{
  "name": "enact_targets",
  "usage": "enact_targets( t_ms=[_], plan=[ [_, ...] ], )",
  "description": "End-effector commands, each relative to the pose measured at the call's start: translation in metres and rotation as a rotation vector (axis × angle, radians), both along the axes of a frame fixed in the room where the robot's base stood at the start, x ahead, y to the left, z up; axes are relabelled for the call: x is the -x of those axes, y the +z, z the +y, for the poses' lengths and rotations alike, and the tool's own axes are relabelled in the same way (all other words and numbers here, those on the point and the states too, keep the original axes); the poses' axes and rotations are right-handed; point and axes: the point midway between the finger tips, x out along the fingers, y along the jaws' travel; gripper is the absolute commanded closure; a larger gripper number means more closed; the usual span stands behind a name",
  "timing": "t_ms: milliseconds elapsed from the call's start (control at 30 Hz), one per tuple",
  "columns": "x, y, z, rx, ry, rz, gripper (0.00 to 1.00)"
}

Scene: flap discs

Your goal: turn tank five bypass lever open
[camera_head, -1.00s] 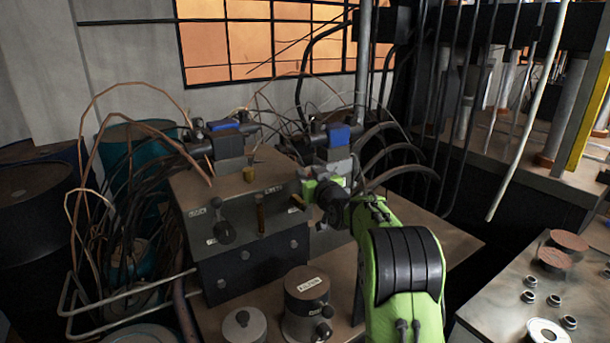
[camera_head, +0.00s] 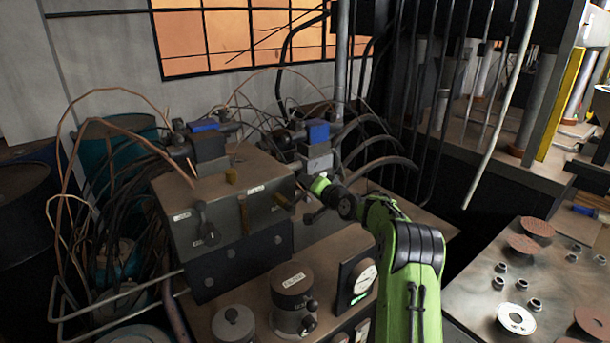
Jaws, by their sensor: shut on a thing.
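A dark grey box (camera_head: 217,225) on the bench carries a row of levers on its front, with small labels too small to read. The left lever (camera_head: 206,226) is dark and hangs down. The middle lever (camera_head: 243,213) is brass-coloured and near upright. The right lever (camera_head: 283,200) is tan and slanted. My gripper (camera_head: 310,192) is at the box's right end, beside the right lever, and is shut on a lever there. The wrist and green fingers hide the grip itself, so I cannot tell which lever it holds or read its label.
A labelled round canister (camera_head: 292,299), a smaller lidded pot (camera_head: 233,324) and a dial gauge (camera_head: 358,282) stand in front of the box. Cables crowd behind it. A table (camera_head: 466,288) with flap discs (camera_head: 530,246) and small rings is at the right.

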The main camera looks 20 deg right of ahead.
Motion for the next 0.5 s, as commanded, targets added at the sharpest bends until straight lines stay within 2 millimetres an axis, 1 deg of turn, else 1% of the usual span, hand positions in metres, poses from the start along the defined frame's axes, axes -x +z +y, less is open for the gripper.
enact_targets(
  t_ms=[33, 200, 500],
  plan=[
    [0.0, -0.003, -0.004, -0.044, -0.004, 0.01, 1.0],
    [-0.001, -0.016, -0.008, -0.191, -0.003, 0.036, 1.0],
    [-0.001, -0.035, -0.01, -0.381, -0.004, 0.074, 1.0]
  ],
)
